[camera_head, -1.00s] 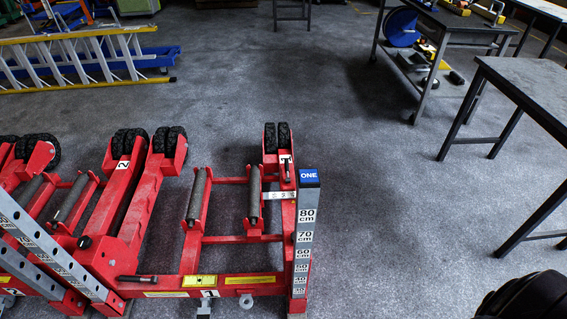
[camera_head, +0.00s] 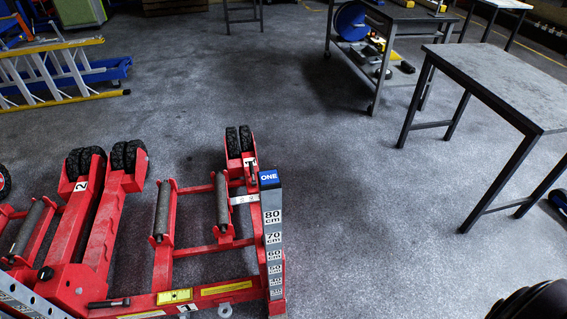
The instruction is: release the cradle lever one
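The red trolley jack (camera_head: 205,248) fills the lower left of the head view. Its near-right upright post (camera_head: 273,235) carries a blue "ONE" label (camera_head: 269,178) and a height scale marked in cm. Behind the post a short dark lever (camera_head: 251,172) stands on the red arm below a pair of black wheels (camera_head: 238,140). A black handle (camera_head: 108,302) lies along the front beam at the lower left. I cannot tell for sure which of the two is cradle lever one. Neither of my grippers is in view.
A grey-topped table (camera_head: 490,80) stands at the right, with a workbench (camera_head: 395,20) behind it. A yellow ladder (camera_head: 45,65) lies at the far left. The floor (camera_head: 360,210) between jack and table is clear.

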